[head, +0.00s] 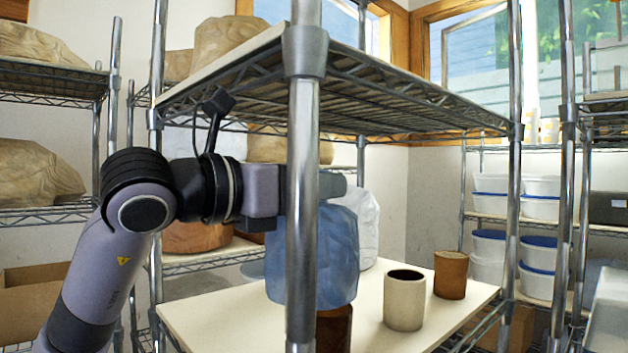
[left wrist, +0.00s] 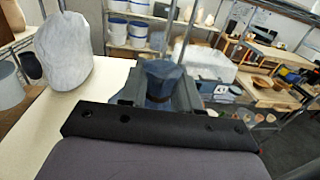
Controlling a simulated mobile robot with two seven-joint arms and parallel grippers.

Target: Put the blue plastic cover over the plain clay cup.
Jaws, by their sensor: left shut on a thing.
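My left gripper (head: 328,185) is shut on the top of the translucent blue plastic cover (head: 338,250). The cover hangs upright from it, partly behind the shelf post, and shows between the fingers in the left wrist view (left wrist: 162,78). A dark brown cup (head: 337,330) shows below the cover's lower edge; I cannot tell whether the cover is around its top. A pale, plain clay cup (head: 404,303) stands uncovered to the right on the board. A reddish-brown cup (head: 450,275) stands behind it, further right. My right gripper is not in view.
A white plastic cover (head: 367,222) stands behind the blue one and also shows in the left wrist view (left wrist: 62,50). The steel post (head: 303,180) crosses in front, and a wire shelf (head: 400,85) lies above. The board (head: 375,340) has free room around the pale cup.

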